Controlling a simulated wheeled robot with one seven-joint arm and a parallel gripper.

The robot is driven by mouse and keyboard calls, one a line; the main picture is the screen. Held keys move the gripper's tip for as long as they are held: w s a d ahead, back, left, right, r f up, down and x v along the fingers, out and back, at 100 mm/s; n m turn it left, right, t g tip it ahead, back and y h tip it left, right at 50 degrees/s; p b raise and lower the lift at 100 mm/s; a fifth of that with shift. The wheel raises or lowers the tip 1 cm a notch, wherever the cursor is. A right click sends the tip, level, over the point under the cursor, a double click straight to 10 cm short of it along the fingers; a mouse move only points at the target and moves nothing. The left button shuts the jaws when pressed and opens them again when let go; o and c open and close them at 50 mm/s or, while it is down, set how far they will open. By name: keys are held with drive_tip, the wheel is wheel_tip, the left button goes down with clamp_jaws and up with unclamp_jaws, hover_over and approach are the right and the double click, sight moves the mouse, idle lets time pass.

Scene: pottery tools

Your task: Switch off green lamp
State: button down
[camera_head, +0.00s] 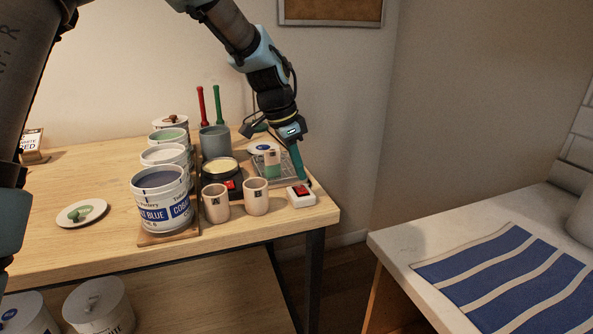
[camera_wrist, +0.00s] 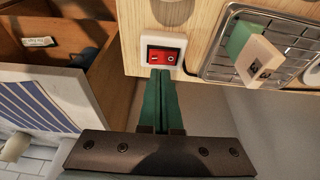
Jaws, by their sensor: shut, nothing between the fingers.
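A small white switch box with a red rocker (camera_head: 301,195) sits at the right front corner of the wooden table. It also shows in the wrist view (camera_wrist: 162,52), with a red rocker in a white frame. My gripper (camera_head: 305,182) is shut and empty, pointing down at the back edge of this box. In the wrist view the green fingers (camera_wrist: 160,74) lie together, with their tips at the near edge of the box. I cannot tell whether they touch it. I cannot make out a green lamp for certain in either view.
A wire rack (camera_wrist: 215,60) holding a green-and-beige block stands beside the box. Two beige cups (camera_head: 215,203) and a dark device with a red switch (camera_head: 222,178) are to the left. A cobalt blue tub (camera_head: 161,200) stands farther left. The table's right edge is close.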

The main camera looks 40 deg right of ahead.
drive_tip(key=w+d+b+v, duration=0.1)
drive_tip(key=b+v, duration=0.1)
drive_tip(key=v, duration=0.9)
drive_tip(key=shift+w+r, duration=0.15)
drive_tip(key=shift+w, duration=0.3)
